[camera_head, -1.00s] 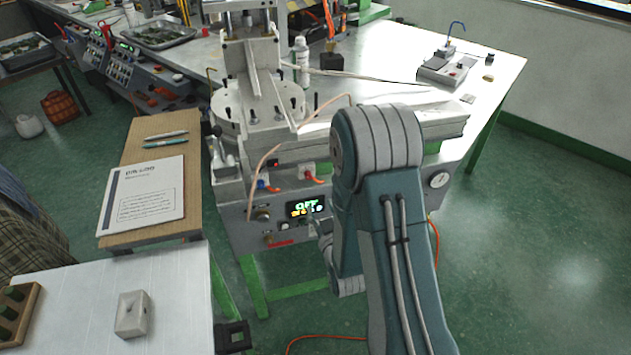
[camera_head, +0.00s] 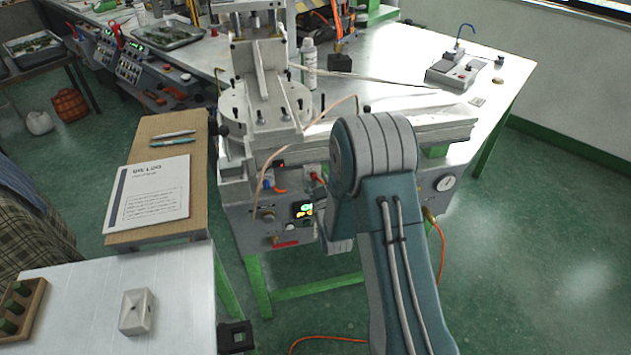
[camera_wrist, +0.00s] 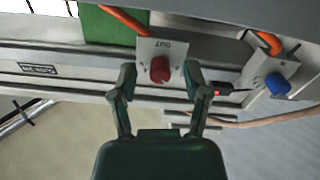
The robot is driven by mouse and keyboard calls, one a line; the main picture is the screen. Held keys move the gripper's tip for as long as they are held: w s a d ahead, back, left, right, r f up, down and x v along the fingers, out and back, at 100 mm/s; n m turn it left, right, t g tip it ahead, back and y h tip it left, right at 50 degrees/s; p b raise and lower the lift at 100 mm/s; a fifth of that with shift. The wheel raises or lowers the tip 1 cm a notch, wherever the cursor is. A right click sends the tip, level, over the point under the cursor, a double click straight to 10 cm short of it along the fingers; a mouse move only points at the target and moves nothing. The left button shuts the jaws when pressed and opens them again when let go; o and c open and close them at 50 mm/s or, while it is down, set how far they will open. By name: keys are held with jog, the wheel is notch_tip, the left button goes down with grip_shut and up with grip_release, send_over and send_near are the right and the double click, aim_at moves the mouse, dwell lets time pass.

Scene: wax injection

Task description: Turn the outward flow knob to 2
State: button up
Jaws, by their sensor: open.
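The red knob (camera_wrist: 160,69) sits on a white plate (camera_wrist: 168,49) whose lettering reads OUT, upside down in the wrist view. In the head view the red knob (camera_head: 315,176) shows just left of my arm. My gripper (camera_wrist: 159,75) is open, with one fingertip on each side of the red knob. The left one stands a little apart. Marks around the knob are too small to read.
A blue knob (camera_wrist: 277,85) on a similar plate is at right in the wrist view. Orange tubes (camera_wrist: 125,19) run behind the plates. A tan hose (camera_head: 268,160) hangs in front of the machine.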

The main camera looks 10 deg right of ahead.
grip_shut()
jog(key=shift+m, duration=0.3)
jog(key=shift+a+m, duration=0.1)
jog(key=shift+m, duration=2.4)
grip_release()
